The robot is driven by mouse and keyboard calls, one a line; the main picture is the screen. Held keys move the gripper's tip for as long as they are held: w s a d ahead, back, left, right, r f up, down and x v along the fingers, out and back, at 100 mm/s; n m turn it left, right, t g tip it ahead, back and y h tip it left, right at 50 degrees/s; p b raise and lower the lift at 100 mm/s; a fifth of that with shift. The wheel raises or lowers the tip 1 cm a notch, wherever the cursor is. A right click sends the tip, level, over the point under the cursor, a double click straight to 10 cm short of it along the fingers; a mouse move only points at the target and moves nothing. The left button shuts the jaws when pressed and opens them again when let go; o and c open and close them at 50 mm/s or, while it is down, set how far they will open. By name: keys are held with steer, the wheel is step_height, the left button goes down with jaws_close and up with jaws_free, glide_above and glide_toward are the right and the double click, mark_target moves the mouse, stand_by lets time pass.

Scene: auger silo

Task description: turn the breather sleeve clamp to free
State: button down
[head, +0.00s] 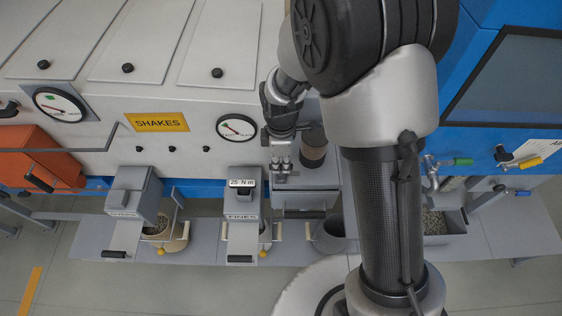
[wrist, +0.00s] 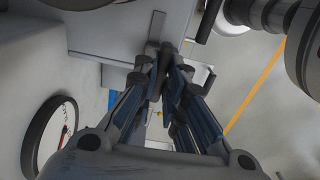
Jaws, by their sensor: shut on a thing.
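My gripper (head: 281,172) points down in front of the white panel, just left of a dark upright cylinder with a brownish band (head: 313,148). This may be the breather sleeve; the picture is too small to be sure. In the wrist view, my gripper's fingers (wrist: 163,76) converge with little gap on a small dark grey bar, which I take for the breather sleeve clamp (wrist: 164,50). The fingers hide most of it, so its turn position cannot be read.
A round gauge (head: 237,128) is left of my gripper; one also shows in the wrist view (wrist: 49,136). Below are a grey box marked 25 N m (head: 243,196) and a dark bucket (head: 330,235). A green-handled valve (head: 461,162) is at right.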

mark_target(281, 165)
stand_by(0.3)
steer(key=c, duration=1.7)
jaws_free()
steer(key=shift+o, duration=0.2)
steer(key=shift+r, duration=0.1)
step_height(281, 165, up, 12)
steer(key=s+d+f+m+t+b, duration=0.2)
steer(key=s+d+m+b, duration=0.4)
steer(key=s+m+b, duration=0.3)
steer(key=s+d+f+m+t+b, duration=0.2)
steer(key=s+d+f+m+b, duration=0.2)
steer(key=s+d+m+b, duration=0.2)
steer(key=s+m+b, duration=0.2)
steer(key=s+b, duration=0.2)
steer(key=shift+d+f+m+t, duration=0.15)
steer(key=shift+d+m+t, duration=0.15)
steer(key=shift+d+m, duration=0.1)
